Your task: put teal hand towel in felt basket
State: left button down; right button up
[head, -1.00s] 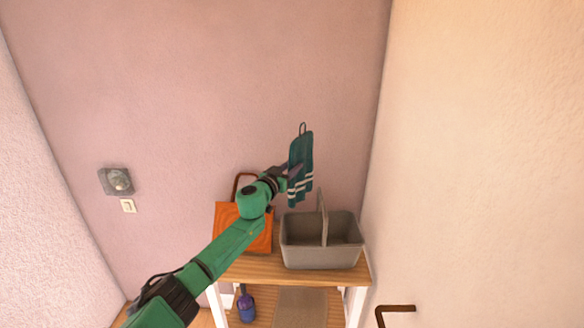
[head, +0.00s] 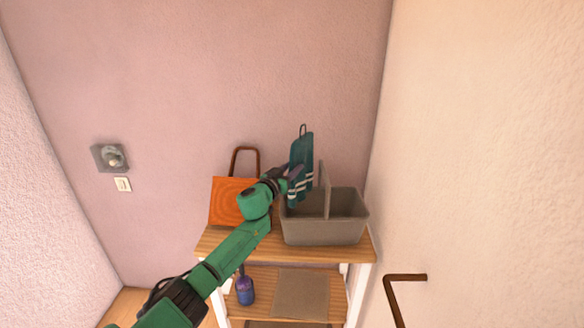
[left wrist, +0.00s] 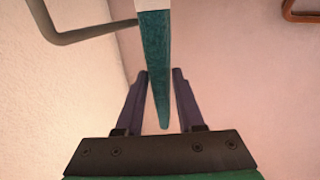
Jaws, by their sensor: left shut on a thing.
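The teal hand towel (head: 301,160) has pale stripes near its lower end and a loop at the top. My left gripper (head: 292,173) is shut on it and holds it hanging upright. In the left wrist view the towel (left wrist: 155,60) shows edge-on between the fingers of the gripper (left wrist: 160,85). The grey felt basket (head: 335,228) stands on the wooden shelf top with an upright handle. In the head view the towel's lower end overlaps the basket's left back corner; its exact height over the rim is hard to tell. My right gripper is not in view.
An orange bag (head: 228,203) with a brown handle stands left of the basket on the shelf unit (head: 240,246). A purple bottle (head: 245,290) and a flat brownish mat (head: 300,292) are on the lower shelf. Walls close in behind and at right.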

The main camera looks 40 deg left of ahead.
aim_at(290, 196)
pick_arm(q)
notch_tip(290, 196, down, 10)
jog(key=b, duration=0.7)
jog(key=shift+b, duration=0.3)
jog(key=shift+c, duration=2.2)
grip_release()
jog(key=shift+s, duration=0.1)
jog(key=s+d, duration=0.2)
jog(key=s, duration=1.2)
jog(key=shift+s, duration=0.2)
